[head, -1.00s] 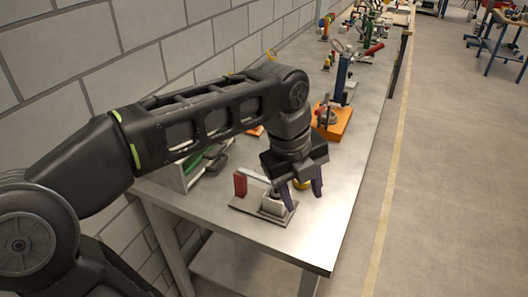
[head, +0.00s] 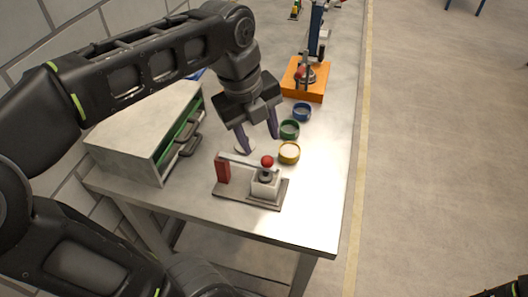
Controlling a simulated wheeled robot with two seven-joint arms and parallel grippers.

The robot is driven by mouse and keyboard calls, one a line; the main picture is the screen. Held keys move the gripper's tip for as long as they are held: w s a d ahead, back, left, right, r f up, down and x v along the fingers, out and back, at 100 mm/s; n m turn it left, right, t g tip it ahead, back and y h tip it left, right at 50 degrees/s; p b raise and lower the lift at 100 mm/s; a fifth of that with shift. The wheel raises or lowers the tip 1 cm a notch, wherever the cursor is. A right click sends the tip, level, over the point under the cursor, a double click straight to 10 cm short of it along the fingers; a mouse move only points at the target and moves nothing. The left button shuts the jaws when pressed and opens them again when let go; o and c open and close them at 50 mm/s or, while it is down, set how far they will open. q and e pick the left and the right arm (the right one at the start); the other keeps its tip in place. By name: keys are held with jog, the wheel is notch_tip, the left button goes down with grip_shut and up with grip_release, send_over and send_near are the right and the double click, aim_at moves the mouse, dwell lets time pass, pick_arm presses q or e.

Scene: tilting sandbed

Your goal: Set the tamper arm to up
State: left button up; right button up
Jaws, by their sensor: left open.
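The tamper fixture sits on a flat plate (head: 237,190) near the front end of the bench. It has a red post (head: 222,171) and a pale block (head: 265,187). A pale tamper arm (head: 241,160) runs about level from the post toward a red ball knob (head: 267,161) above the block. My left gripper (head: 259,144) is open and empty, fingers pointing down, in the picture just above and beyond the knob. It looks apart from the arm; its exact height is unclear.
A grey cabinet (head: 130,133) with dark handles stands left of the fixture. Yellow (head: 289,153), green (head: 289,130) and blue (head: 302,112) round cups stand in a row behind. An orange-based device (head: 309,94) is farther back. The bench's right front corner is clear.

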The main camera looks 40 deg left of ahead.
aim_at(266, 158)
pick_arm(q)
jog(key=x, duration=0.6)
jog(key=shift+d+f+p, duration=0.1)
jog(key=shift+f+p, duration=0.2)
jog(key=shift+f, duration=0.1)
jog(key=shift+c, duration=0.5)
grip_shut()
dwell(0.5)
